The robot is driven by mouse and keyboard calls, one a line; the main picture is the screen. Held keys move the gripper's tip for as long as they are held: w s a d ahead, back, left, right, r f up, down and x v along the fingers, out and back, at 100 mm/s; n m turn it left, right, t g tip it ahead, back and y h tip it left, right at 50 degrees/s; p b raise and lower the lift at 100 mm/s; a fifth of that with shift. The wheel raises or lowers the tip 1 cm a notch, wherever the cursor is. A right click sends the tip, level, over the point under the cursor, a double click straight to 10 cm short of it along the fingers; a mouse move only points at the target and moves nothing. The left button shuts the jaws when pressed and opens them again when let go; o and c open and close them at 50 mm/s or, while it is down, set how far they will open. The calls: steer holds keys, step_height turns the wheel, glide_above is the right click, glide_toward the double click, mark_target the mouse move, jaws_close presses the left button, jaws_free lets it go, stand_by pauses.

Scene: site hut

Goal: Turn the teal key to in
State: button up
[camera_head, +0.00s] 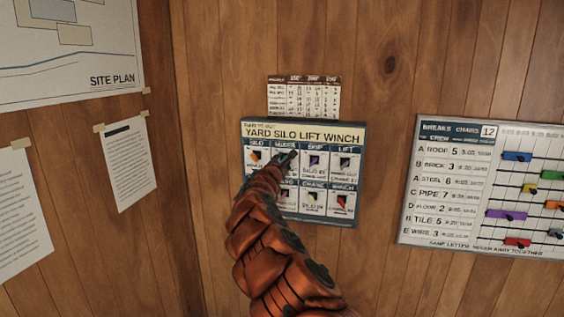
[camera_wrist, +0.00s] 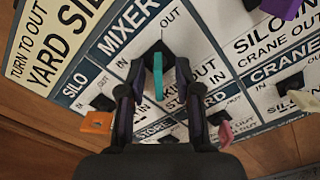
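The teal key (camera_wrist: 158,84) sits in the cell labelled MIXER on the key board (camera_head: 350,128) headed "YARD SILO LIFT WINCH". In the wrist view, IN is printed at the cell's lower left and OUT at its upper right. The key looks upright in that picture, between the two labels. My gripper (camera_wrist: 159,64) is open, with one finger on each side of the key and a gap visible on both sides. In the head view my gripper (camera_head: 286,158) is at the board's upper row and hides the teal key.
Neighbouring keys are close: an orange key (camera_wrist: 97,122), a pink key (camera_wrist: 225,134), a purple key (camera_wrist: 286,9) and a cream key (camera_wrist: 303,99). A breaks chart (camera_head: 458,122) with coloured sliders hangs to the right. A small printed table (camera_head: 304,96) is above the board.

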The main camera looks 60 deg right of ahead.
jaws_close()
steer(key=shift+f+n+b, duration=0.1)
steer(key=shift+n+b, duration=0.2)
stand_by(0.4)
steer(key=shift+f+n+b, duration=0.1)
steer(key=shift+n+b, duration=0.6)
steer(key=shift+n, duration=0.1)
steer(key=n+b, duration=0.1)
steer(key=n, duration=0.1)
steer(key=shift+n, duration=0.3)
steer(key=n, duration=0.5)
steer(key=shift+s+p, duration=0.15)
steer(key=shift+p, duration=0.15)
steer(key=n+p, duration=0.1)
steer(key=n, duration=0.2)
steer(key=n+p, duration=0.1)
steer(key=n, duration=0.2)
steer(key=shift+s+d+r, duration=0.1)
steer(key=shift+r, duration=0.1)
